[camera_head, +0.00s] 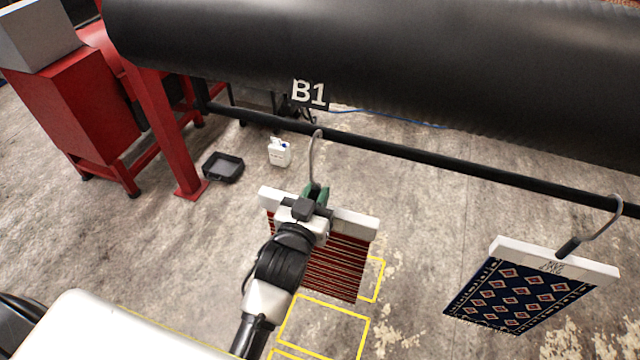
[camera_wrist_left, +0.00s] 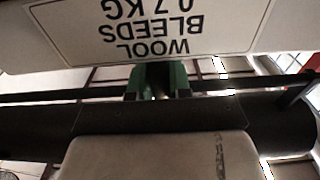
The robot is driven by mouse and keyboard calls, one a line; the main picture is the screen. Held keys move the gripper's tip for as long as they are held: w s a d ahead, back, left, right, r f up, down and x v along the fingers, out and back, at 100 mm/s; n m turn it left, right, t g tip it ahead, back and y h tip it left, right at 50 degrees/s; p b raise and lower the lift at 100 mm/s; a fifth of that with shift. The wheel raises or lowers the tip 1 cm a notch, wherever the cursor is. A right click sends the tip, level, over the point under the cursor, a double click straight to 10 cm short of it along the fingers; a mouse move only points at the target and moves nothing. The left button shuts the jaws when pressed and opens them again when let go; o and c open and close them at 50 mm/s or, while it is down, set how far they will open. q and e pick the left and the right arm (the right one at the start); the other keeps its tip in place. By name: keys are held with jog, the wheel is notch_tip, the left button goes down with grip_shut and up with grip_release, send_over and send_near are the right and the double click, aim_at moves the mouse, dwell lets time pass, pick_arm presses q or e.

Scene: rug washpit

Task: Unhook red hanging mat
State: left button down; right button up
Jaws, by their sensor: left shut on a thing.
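The red striped mat (camera_head: 338,265) hangs from a white hanger bar (camera_head: 357,222) with a grey hook (camera_head: 312,155). The hook's top meets the black rail (camera_head: 420,157); I cannot tell whether it bears on it. My left gripper (camera_head: 318,194) is shut on the hook's lower stem, just above the bar, and my wrist covers part of bar and mat. In the left wrist view the green fingers (camera_wrist_left: 157,82) show beyond a white label (camera_wrist_left: 150,25) reading "WOOL BLEEDS 0.7 KG" upside down. My right gripper is not in view.
A blue patterned mat (camera_head: 518,297) hangs on the rail at the right. A black tray (camera_head: 223,167) and white jug (camera_head: 279,152) stand on the floor near a red frame (camera_head: 165,130).

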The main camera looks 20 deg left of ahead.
pick_arm(q)
jog(key=s+p, duration=0.1)
jog(key=s, duration=0.6)
jog(key=shift+s+a, duration=0.15)
jog(key=shift+s, duration=0.1)
dwell(0.3)
jog(key=shift+r, duration=0.1)
